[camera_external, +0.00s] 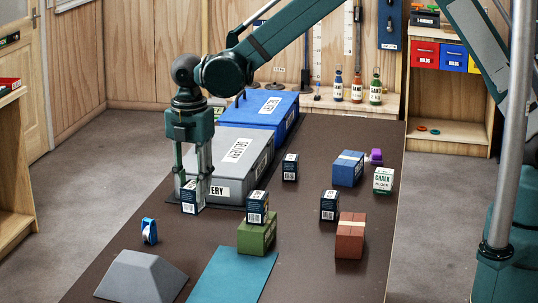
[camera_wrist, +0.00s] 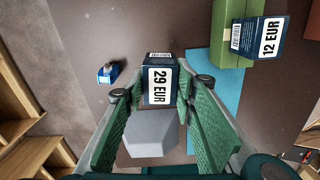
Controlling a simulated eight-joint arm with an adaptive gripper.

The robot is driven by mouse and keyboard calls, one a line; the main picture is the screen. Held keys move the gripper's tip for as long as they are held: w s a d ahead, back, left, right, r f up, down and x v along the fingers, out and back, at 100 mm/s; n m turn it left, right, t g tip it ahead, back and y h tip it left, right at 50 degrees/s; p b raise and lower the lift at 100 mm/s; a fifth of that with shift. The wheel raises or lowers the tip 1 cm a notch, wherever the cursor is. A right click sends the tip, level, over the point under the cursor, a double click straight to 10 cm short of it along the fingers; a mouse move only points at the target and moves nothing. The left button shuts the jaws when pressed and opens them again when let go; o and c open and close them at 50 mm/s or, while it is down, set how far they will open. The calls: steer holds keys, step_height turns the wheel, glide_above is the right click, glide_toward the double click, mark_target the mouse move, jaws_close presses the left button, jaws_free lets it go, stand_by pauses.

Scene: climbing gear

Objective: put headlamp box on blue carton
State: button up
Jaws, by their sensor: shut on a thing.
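My gripper (camera_external: 192,180) is shut on a small dark blue box (camera_external: 189,198), in front of the grey case. In the wrist view this box (camera_wrist: 160,82) sits between the fingertips, with a "29 EUR" label upward. I cannot read a product name on it, nor tell whether it touches the table. The blue carton (camera_external: 348,169), with a pale tape strip, stands at the right of the table with its top bare. Similar dark boxes stand near the middle (camera_external: 290,167), by the brown carton (camera_external: 329,206), and on the green carton (camera_external: 257,207).
The grey case (camera_external: 230,160) and blue case (camera_external: 268,112) stand behind my gripper. A green carton (camera_external: 257,236), brown carton (camera_external: 350,236) and white chalk block box (camera_external: 383,180) stand to the right. A grey wedge (camera_external: 140,277), blue tape-like item (camera_external: 149,231) and teal mat (camera_external: 233,276) lie in front.

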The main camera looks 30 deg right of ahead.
steer(key=w+d+r+m+p, duration=0.15)
steer(key=w+d+m, duration=0.35)
steer(key=d, duration=1)
steer(key=w+d+r+m+p, duration=0.1)
steer(key=w+d+r+m, duration=0.15)
steer(key=w+d, duration=0.85)
steer(key=s+d+r+m+p, duration=0.1)
steer(key=d+m, duration=0.3)
steer(key=d, duration=1.3)
steer(key=s+d+r+m+p, duration=0.1)
steer(key=d+m, duration=0.4)
steer(key=d, duration=1.2)
steer(key=shift+s+d+r, duration=0.25)
steer(key=shift+s+r, duration=0.25)
steer(key=shift+s, duration=0.1)
glide_above(349, 158)
steer(key=shift+w+d+f, duration=0.1)
steer(key=shift+f, duration=2.85)
steer(key=shift+f, duration=0.1)
steer(key=shift+f, duration=1.95)
